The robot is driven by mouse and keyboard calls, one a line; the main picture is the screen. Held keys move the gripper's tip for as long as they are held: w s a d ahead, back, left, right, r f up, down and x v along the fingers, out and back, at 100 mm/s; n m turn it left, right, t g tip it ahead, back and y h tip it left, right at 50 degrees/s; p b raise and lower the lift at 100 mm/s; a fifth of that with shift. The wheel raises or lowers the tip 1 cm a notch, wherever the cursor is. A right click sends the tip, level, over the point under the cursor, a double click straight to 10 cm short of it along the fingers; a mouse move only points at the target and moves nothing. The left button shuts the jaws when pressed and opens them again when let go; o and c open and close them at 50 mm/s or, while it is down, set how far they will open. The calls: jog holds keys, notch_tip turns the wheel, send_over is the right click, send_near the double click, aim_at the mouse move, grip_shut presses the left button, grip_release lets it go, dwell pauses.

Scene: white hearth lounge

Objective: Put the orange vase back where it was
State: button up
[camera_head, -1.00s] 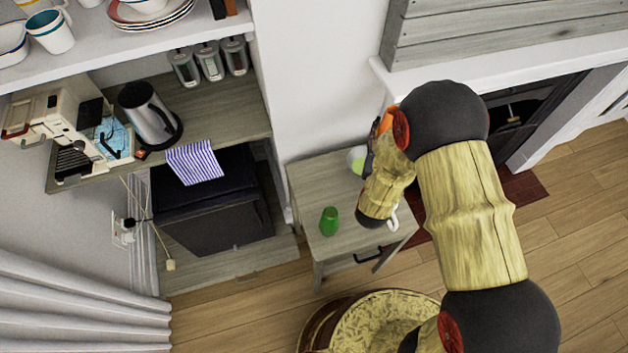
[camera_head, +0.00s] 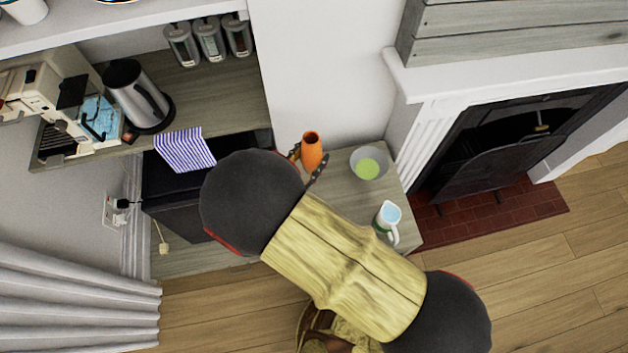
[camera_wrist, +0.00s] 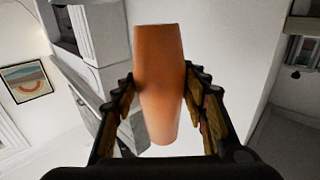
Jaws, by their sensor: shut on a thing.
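The orange vase (camera_head: 312,152) shows in the head view over the back left part of the small grey side table (camera_head: 340,200), near the wall. My gripper (camera_head: 306,168) is shut on it, with a dark finger on each side. In the wrist view the vase (camera_wrist: 160,85) stands between the two fingers of my gripper (camera_wrist: 160,108). I cannot tell whether its base touches the tabletop. My arm hides the left and front parts of the table.
A bowl with something green (camera_head: 369,164) is right of the vase on the table. A white jug (camera_head: 388,222) stands at the table's front right. A counter with a kettle (camera_head: 138,95) and a striped cloth (camera_head: 185,150) is at the left. A fireplace (camera_head: 520,140) is at the right.

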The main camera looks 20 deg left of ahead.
jog(key=shift+s+a+f, duration=0.2)
jog(key=shift+s, duration=0.2)
jog(key=shift+s+f, duration=0.1)
jog(key=shift+f, duration=0.15)
notch_tip(320, 180, down, 9)
jog(key=b, duration=0.4)
jog(key=shift+f, duration=0.2)
jog(key=shift+f, duration=0.15)
jog(key=o, duration=1.4)
